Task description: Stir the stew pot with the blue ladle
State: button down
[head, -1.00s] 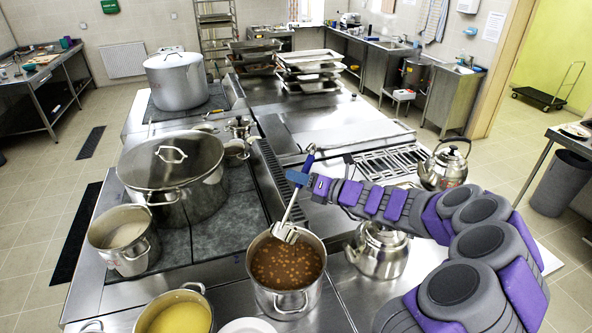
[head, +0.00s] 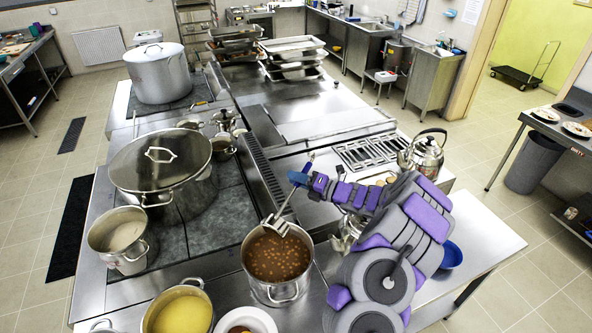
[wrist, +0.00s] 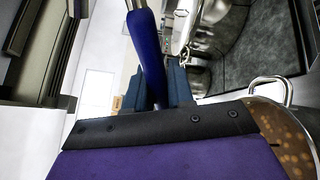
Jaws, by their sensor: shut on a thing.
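The stew pot (head: 297,291) is an open steel pot of brown stew with light chunks, at the front middle in the head view. Its rim and stew also show at the right edge of the wrist view (wrist: 285,125). My gripper (head: 300,179) is shut on the blue handle of the ladle (head: 284,208), above and behind the pot. The ladle tilts, with its metal head (head: 275,227) down at the far side of the pot's opening. I cannot tell whether the head touches the stew. In the wrist view the blue handle (wrist: 146,45) runs up from between the fingers.
A large lidded pot (head: 165,200) and a pot of pale liquid (head: 121,262) stand left of the stew. A yellow soup pot (head: 180,312) and a white bowl (head: 250,318) are in front. A kettle (head: 424,155) stands behind my arm. Stacked trays (head: 290,72) are farther back.

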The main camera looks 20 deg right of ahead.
jog(key=shift+w+d+f+m+p, duration=0.3)
jog(key=shift+d+f+m+p, duration=0.15)
jog(key=shift+d+p, duration=0.15)
jog(key=w+d+f+m+b, duration=0.1)
jog(key=w+d+f+m, duration=0.1)
jog(key=d+f+m, duration=0.2)
notch_tip(320, 180, down, 3)
jog(key=shift+w+r+m+t+b, duration=0.1)
jog(key=shift+w+m+t+b, duration=0.2)
jog(key=shift+m, duration=0.35)
jog(key=shift+s, duration=0.1)
dwell(0.7)
